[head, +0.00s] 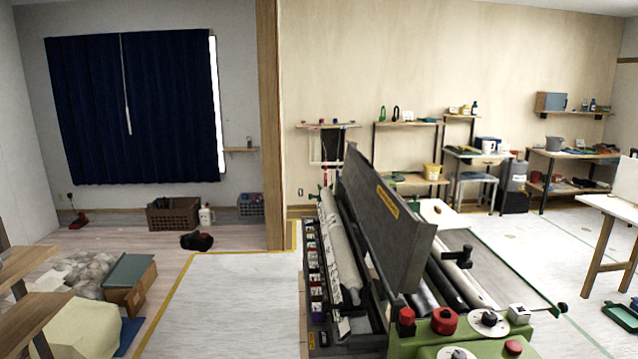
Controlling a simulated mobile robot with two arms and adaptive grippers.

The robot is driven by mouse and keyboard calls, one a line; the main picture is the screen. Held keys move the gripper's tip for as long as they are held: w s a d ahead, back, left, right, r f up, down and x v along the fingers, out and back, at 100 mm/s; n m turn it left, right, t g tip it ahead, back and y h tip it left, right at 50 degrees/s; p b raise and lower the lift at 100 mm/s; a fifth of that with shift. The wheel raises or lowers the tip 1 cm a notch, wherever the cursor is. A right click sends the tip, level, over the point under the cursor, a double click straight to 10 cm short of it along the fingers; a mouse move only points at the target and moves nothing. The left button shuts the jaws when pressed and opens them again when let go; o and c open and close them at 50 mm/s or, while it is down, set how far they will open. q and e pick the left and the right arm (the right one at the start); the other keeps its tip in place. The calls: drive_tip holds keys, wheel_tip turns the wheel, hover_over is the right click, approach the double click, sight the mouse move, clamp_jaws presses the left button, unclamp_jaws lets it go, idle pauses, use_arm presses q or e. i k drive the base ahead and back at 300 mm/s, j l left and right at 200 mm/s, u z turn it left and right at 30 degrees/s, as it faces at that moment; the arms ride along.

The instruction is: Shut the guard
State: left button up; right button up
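The wallpaper paster (462,333) stands in front of me in the head view, with a green end housing, red knobs and long rollers (442,285). Its guard (385,212) looks like the long dark grey panel with a yellow label. The panel stands raised and tilted along the machine's length, with rollers showing on both sides of it. A black crank handle (458,256) sits to its right. Its hinge line is mostly hidden. Neither of my grippers is in view.
A flat bed (495,266) extends right of the rollers. A white-topped trestle table (612,203) stands at the right edge. Wooden boards (30,262) and a box (130,284) are at the left. The pale floor (215,305) left of the machine is clear.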

sight(401, 243)
drive_tip(key=i+j+z, duration=0.45)
drive_tip(key=j, duration=0.15)
drive_tip(key=i+j+z, duration=0.1)
drive_tip(key=j, duration=0.3)
drive_tip(key=i+j+z, duration=0.15)
drive_tip(key=j, duration=0.3)
drive_tip(key=i+j+z, duration=0.1)
drive_tip(key=j, duration=0.35)
drive_tip(key=i+j+z, duration=0.15)
drive_tip(key=j, duration=0.3)
